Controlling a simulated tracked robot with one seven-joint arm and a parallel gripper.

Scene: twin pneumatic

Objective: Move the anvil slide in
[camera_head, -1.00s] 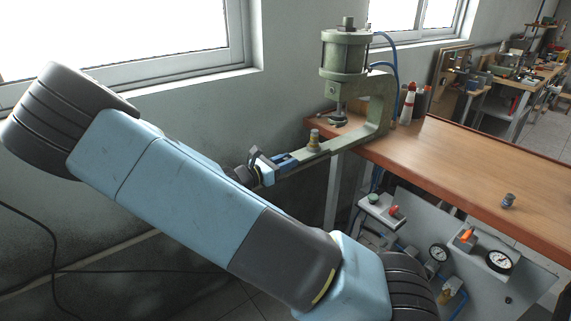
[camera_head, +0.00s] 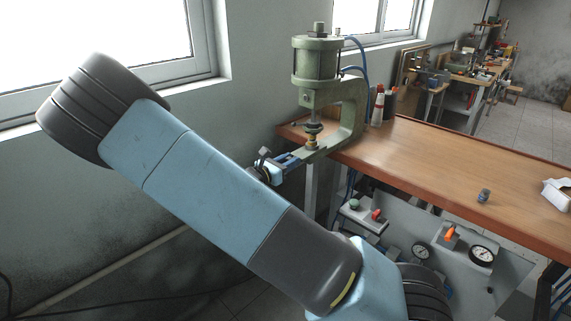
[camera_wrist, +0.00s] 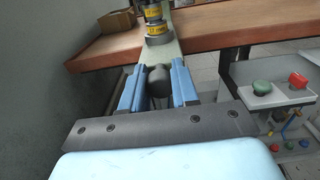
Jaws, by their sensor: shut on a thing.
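The green press (camera_head: 345,105) stands at the left end of the wooden bench, with its cylinder on top. The anvil slide (camera_head: 312,154) is a greenish bar at the press foot, carrying a brass-coloured anvil (camera_head: 312,139). The anvil sits under the dark ram end (camera_head: 314,127), close below it; I cannot tell whether they touch. My gripper (camera_head: 285,164) is at the slide's outer end. In the wrist view its blue fingers (camera_wrist: 158,84) are shut around the slide's dark round knob (camera_wrist: 159,78), and the slide (camera_wrist: 169,52) runs straight ahead to the anvil (camera_wrist: 158,33).
The wooden bench top (camera_head: 430,165) is mostly clear, with bottles (camera_head: 379,105) beside the press and a small grey part (camera_head: 484,195) near the front edge. Below are buttons and gauges (camera_head: 481,254). The wall and windows are close on the left.

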